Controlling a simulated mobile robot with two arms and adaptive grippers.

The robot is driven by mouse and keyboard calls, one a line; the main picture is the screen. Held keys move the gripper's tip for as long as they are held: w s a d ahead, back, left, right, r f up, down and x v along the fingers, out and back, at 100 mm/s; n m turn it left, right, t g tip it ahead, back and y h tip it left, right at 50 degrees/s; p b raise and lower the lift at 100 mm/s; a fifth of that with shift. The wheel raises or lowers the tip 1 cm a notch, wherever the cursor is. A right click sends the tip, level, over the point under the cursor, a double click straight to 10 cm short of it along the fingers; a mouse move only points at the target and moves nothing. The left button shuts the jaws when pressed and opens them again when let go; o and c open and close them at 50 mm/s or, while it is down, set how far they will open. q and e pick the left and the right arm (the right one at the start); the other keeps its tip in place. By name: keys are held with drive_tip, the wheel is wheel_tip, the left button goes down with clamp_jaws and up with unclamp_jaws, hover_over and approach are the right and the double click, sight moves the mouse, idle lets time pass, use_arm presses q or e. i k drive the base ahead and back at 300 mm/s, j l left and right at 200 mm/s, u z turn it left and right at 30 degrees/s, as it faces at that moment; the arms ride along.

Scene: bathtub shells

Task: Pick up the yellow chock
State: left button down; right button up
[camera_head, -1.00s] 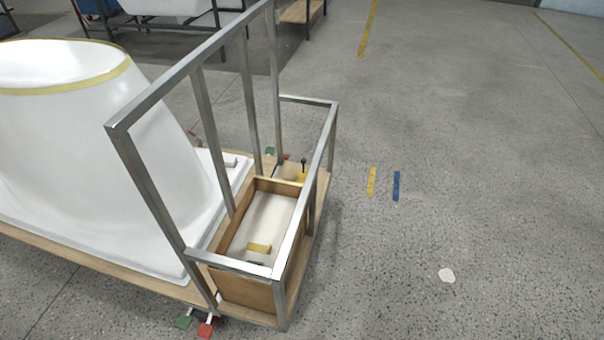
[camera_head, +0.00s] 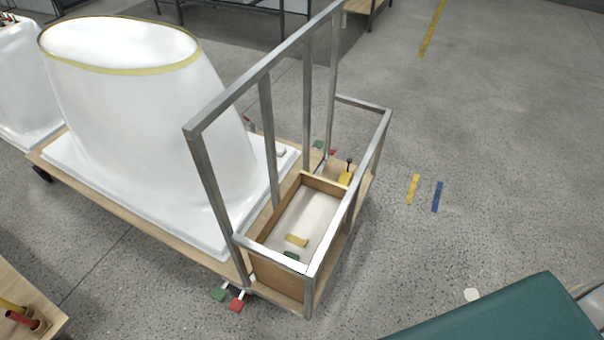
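A yellow block (camera_head: 297,240), which looks like the yellow chock, lies on the pale floor of an open wooden box (camera_head: 277,265) at the near end of a cart. A small dark green piece (camera_head: 291,256) lies just in front of it, near the box's front wall. A second yellow item (camera_head: 346,178) with a dark knob stands on the cart deck behind the box. Neither of my grippers is in view.
A metal frame (camera_head: 222,205) rises around the box and partly fences it. A large white tub shell (camera_head: 140,120) stands on the cart. Red (camera_head: 236,303) and green (camera_head: 218,293) pedals stick out low. A teal surface (camera_head: 510,315) is at lower right.

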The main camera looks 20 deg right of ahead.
sight(345, 176)
drive_tip(key=i+l+u, duration=0.15)
drive_tip(key=l+u, duration=0.65)
drive_tip(key=l, duration=0.2)
drive_tip(key=l+u, duration=0.35)
drive_tip(key=l, duration=0.25)
